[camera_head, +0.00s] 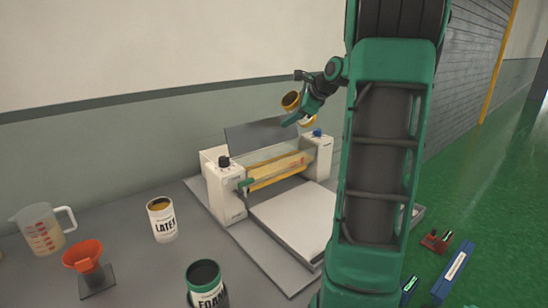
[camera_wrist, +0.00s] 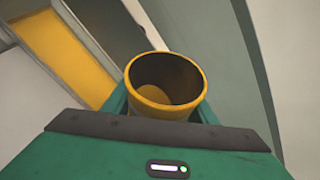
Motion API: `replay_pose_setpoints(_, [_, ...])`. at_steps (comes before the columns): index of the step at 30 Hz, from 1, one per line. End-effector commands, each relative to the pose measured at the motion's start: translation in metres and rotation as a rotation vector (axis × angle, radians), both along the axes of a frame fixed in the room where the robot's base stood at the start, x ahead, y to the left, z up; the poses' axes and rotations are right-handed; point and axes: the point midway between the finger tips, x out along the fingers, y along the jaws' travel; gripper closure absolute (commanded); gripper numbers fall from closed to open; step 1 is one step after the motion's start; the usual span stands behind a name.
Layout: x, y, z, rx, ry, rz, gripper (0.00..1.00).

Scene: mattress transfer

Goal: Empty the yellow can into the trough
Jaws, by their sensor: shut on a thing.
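My gripper (camera_head: 302,112) is shut on the yellow can (camera_head: 291,100) and holds it in the air above the machine's right half. In the wrist view the yellow can (camera_wrist: 168,84) sits between the green fingers (camera_wrist: 163,112), and its round mouth shows. Its inside is dark, with a yellow patch low inside; I cannot tell whether that is liquid or the can's bottom. The can looks tilted in the head view. The trough (camera_head: 276,171) shows as a yellow strip between two white end housings, below and left of the can. A yellow area (camera_wrist: 62,58) shows at upper left in the wrist view.
A white LATEX can (camera_head: 161,222), a green FOAM can (camera_head: 206,286), an orange funnel (camera_head: 84,256) and a measuring jug (camera_head: 42,230) stand on the grey bench. A dark upright panel (camera_head: 262,134) stands behind the trough. A blue-and-white box (camera_head: 453,272) lies on the green floor.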

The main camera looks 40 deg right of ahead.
Motion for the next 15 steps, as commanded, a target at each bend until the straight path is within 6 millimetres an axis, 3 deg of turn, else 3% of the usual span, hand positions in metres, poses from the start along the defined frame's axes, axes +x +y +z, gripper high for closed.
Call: replay_pose_setpoints(15, [-0.0008, -0.0014, -0.0018, -0.068, 0.013, -0.001, 0.76])
